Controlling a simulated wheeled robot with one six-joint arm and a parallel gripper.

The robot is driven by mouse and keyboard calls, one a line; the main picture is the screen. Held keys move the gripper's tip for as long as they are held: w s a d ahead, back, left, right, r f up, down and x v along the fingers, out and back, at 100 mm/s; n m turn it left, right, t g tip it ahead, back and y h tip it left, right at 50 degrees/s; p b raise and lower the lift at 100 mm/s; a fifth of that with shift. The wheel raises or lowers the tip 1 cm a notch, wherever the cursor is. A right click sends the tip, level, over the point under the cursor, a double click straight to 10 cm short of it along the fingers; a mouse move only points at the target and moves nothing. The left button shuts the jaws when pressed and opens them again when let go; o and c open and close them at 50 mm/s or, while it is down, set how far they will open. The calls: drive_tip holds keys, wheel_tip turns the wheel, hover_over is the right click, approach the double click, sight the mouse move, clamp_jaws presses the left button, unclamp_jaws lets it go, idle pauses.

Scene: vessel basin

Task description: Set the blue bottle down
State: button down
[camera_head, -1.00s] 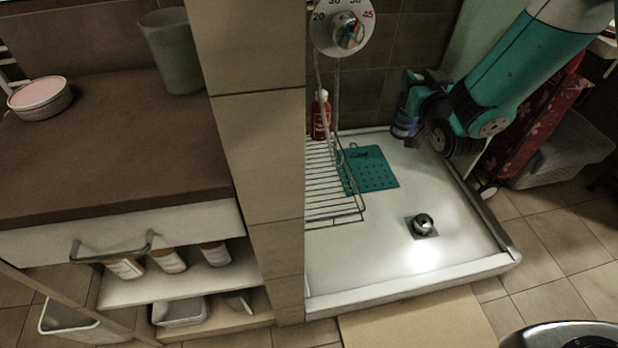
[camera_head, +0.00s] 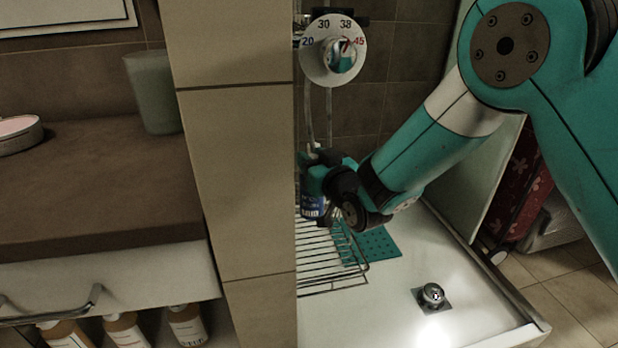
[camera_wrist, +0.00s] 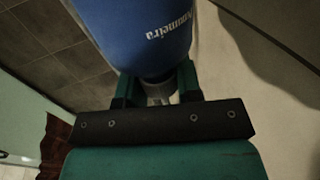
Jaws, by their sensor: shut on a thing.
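The blue bottle (camera_head: 312,207) is in my gripper (camera_head: 318,182), at the back left of the white shower basin (camera_head: 385,310). In the wrist view the bottle (camera_wrist: 140,35) fills the top middle, with white lettering on its side. The two teal fingers of my gripper (camera_wrist: 158,88) are shut on its narrow pale neck. In the head view my gripper and wrist cover part of the bottle. I cannot tell whether its base touches anything.
A wire rack (camera_head: 325,262) stands in the basin just in front of the bottle, beside a teal perforated mat (camera_head: 378,246). A drain (camera_head: 432,296) lies front right. A tiled pillar (camera_head: 235,180) borders the left. The basin's right side is clear.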

sight(310, 207)
drive_tip(key=shift+f, duration=1.5)
drive_tip(key=shift+f+b, duration=0.15)
drive_tip(key=shift+b, duration=0.25)
drive_tip(key=c, duration=0.8)
unclamp_jaws()
